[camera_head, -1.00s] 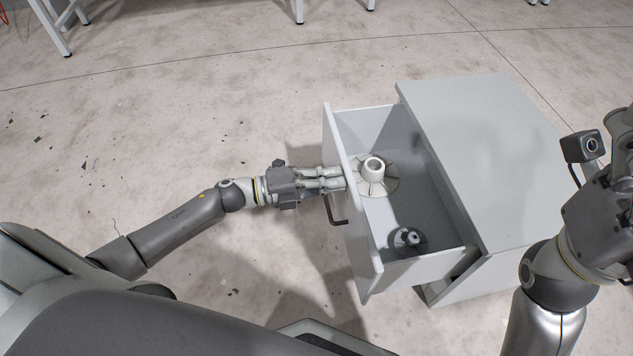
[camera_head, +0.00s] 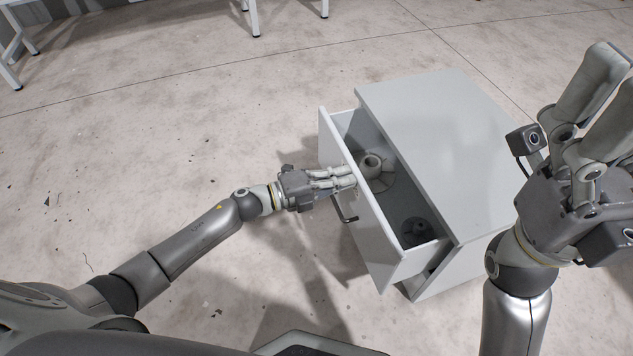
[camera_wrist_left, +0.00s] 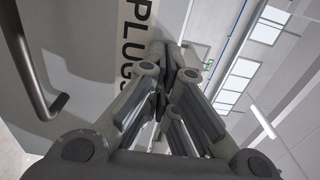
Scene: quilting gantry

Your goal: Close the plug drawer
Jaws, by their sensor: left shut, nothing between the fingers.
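The plug drawer (camera_head: 378,240) is partly pulled out of a grey cabinet (camera_head: 445,130). Inside it are a pale ringed plug (camera_head: 371,163) and a darker plug (camera_head: 417,229). My left gripper (camera_head: 351,180) is shut and empty, its fingertips at the upper part of the drawer front; the exact contact is hard to see. The dark bar handle (camera_head: 346,211) is just below the fingers. The left wrist view shows my shut fingers (camera_wrist_left: 178,60) beside the drawer's PLUGS label (camera_wrist_left: 133,45), with the handle (camera_wrist_left: 35,80) at left. My right gripper (camera_head: 605,85) is raised at the right, its jaw state unclear.
My right arm is close to the cabinet's right side in the picture. The concrete floor (camera_head: 160,120) left of the drawer is clear. White table legs (camera_head: 255,15) stand far off at the top.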

